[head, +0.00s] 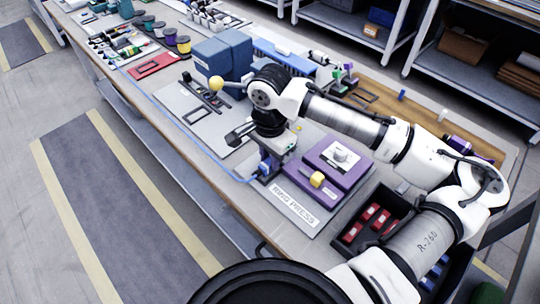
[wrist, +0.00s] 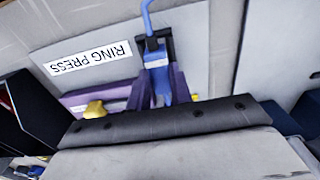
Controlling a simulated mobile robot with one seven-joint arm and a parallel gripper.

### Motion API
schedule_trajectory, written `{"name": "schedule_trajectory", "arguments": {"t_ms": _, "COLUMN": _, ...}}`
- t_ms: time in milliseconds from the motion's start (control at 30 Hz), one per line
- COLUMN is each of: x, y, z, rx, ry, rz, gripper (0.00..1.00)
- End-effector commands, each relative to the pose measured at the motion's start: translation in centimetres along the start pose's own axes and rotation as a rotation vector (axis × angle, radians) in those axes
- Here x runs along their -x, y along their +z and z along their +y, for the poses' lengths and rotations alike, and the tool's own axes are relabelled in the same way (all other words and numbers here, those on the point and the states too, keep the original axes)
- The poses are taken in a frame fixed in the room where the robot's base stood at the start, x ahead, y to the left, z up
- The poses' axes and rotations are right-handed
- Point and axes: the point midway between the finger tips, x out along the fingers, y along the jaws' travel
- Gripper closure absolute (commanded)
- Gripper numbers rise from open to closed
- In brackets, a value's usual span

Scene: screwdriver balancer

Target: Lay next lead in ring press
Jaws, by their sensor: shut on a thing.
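The label also shows upside down in the wrist view (wrist: 88,62). My gripper (head: 268,163) points down just left of the purple fixture and is shut on the blue end of a lead (wrist: 157,72). The blue cord (head: 205,142) trails from it along the bench's front edge.
A dark bin with red parts (head: 370,220) stands right of the press. Left of my gripper is a grey board (head: 185,105) with a black fixture and a yellow ball-topped lever. Blue boxes (head: 222,58) stand behind it. Spools and tools lie farther left.

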Motion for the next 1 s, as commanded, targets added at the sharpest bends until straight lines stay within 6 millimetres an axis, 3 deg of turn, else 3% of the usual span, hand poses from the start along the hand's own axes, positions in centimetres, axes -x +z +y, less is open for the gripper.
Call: {"name": "schedule_trajectory", "arguments": {"t_ms": 1000, "x": -1.2, "y": 0.0, "z": 0.0, "rx": 0.000, "ry": 0.000, "rz": 0.000, "gripper": 0.99}}
